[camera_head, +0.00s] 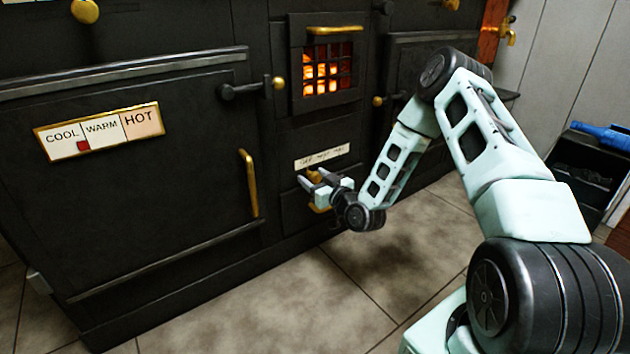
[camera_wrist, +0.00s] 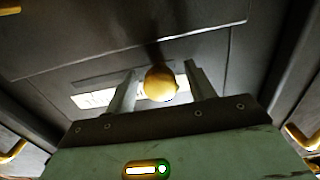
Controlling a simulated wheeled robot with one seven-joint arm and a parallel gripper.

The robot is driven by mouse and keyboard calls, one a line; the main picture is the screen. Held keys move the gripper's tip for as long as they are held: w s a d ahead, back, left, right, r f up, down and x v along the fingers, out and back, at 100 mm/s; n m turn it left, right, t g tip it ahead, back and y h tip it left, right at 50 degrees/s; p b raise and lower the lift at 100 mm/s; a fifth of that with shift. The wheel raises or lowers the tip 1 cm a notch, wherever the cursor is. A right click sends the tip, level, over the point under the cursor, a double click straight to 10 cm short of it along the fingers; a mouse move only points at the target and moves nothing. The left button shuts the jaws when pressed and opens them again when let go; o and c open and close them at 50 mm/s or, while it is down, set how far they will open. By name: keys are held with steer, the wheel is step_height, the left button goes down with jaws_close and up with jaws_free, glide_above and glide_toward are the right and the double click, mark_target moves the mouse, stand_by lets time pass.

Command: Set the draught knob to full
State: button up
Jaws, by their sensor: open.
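The draught knob is a round brass knob (camera_wrist: 160,84) on the black stove front, below a white label strip (camera_head: 322,156). The label's words are too small to read surely. My gripper (camera_head: 312,180) is at the knob, low on the stove. In the wrist view my open fingers (camera_wrist: 157,86) stand one on each side of the knob, with visible gaps. In the head view the knob (camera_head: 314,176) is partly hidden by my gripper. The knob's setting cannot be told.
A barred fire window (camera_head: 328,70) glows above the label. A brass oven handle (camera_head: 249,183) stands to the left, beside a COOL/WARM/HOT gauge (camera_head: 100,130) with its red marker between COOL and WARM. Tiled floor in front is clear.

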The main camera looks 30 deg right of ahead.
jaws_close()
steer(key=d+p, duration=0.1)
steer(key=d, duration=0.5)
steer(key=d+p, duration=0.1)
steer(key=d, duration=0.5)
steer(key=shift+w+d, duration=0.2)
steer(key=shift+d, duration=0.15)
jaws_free()
steer(key=shift+s, duration=0.15)
